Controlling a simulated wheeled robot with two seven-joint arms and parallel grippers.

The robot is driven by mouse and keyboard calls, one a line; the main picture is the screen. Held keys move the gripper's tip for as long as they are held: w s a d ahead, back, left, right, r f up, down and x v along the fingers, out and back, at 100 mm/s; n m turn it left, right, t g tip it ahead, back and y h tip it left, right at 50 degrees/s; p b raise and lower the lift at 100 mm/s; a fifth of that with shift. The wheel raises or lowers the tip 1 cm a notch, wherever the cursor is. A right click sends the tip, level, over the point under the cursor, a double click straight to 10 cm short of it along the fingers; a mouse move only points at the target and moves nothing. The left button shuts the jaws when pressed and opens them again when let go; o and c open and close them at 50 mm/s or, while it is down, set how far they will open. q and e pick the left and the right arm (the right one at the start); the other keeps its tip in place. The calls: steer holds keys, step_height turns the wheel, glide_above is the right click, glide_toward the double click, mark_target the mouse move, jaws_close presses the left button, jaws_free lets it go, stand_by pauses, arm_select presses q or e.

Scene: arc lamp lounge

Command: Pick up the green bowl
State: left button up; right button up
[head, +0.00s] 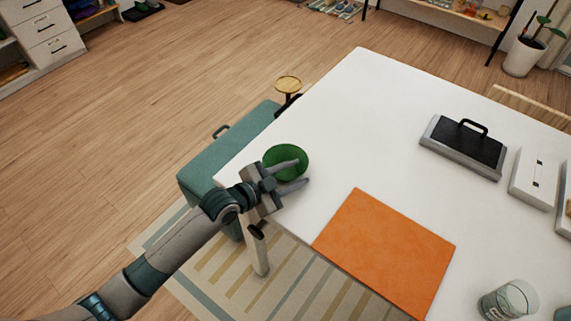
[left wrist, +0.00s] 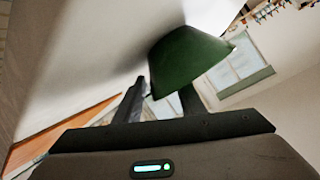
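The green bowl (head: 271,153) stands on the white table (head: 345,110) near its left edge. My left gripper (head: 303,171) reaches it from the lower left with its fingers apart. In the head view one finger lies across the bowl's opening and the other is outside, on the near side. In the left wrist view the bowl (left wrist: 187,58) is at the fingertips. Its wall hides the tip of the right-hand finger, while the left-hand finger shows outside. A small gap seems to remain beside the wall; contact is unclear. My right gripper is not in view.
An orange mat (head: 386,250) lies right of the gripper. The table's middle is clear.

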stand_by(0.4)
arm_select(q)
jaws_close()
steer(key=shift+r, duration=0.35)
step_height(320, 180, up, 4)
steer(key=shift+d+f+b, duration=0.1)
steer(key=shift+f+b, duration=0.15)
steer(key=shift+b, duration=0.75)
steer(key=s+d+r+b, duration=0.3)
steer(key=d+r, duration=0.4)
steer(key=d, duration=0.4)
steer(key=shift+d+f, duration=0.1)
